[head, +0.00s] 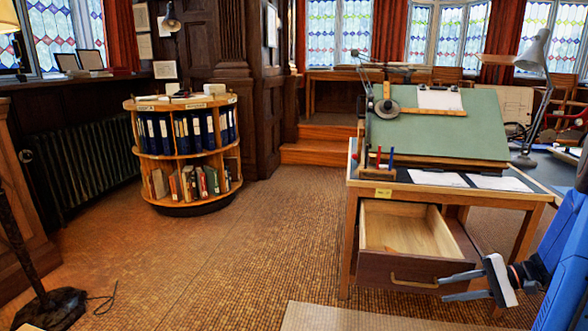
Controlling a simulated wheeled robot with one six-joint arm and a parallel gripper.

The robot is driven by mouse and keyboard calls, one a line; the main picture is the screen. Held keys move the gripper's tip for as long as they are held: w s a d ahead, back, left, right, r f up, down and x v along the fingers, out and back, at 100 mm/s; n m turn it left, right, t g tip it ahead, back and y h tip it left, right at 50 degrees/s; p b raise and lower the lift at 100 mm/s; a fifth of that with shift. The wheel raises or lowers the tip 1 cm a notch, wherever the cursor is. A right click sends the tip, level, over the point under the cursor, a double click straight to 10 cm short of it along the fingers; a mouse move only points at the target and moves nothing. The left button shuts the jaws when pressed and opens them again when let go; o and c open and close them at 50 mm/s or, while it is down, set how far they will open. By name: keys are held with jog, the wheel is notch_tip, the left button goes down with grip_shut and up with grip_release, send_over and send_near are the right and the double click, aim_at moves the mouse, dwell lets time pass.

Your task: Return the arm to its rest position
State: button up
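My gripper (441,290) is at the lower right of the head view, at the end of my blue arm. Its two grey fingers point left and stand apart, with nothing seen between them. The fingertips appear just beside the right end of the brass handle (412,285) on a wooden drawer (373,268). I cannot tell whether they touch it. The drawer is pulled out from under the drafting table (347,215), and the visible part of its inside looks empty. Most of my arm is cut off by the right edge.
A green drafting board (440,135) with a clipped sheet sits tilted on the table. A round bookcase (190,150) stands at the left. A dark lamp base (50,308) stands at the lower left. The floor between bookcase and table is clear, leading to wooden steps (318,153).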

jog(key=s+a+r+n+h, duration=0.5)
jog(key=s+a+h, duration=0.1)
jog(key=s+a, duration=0.4)
jog(key=s+a+r+n+h, duration=0.5)
jog(key=s+a+r+h, duration=0.1)
jog(key=s+a, duration=0.3)
jog(key=shift+s+a, duration=0.35)
jog(key=shift+d, duration=0.1)
dwell(0.8)
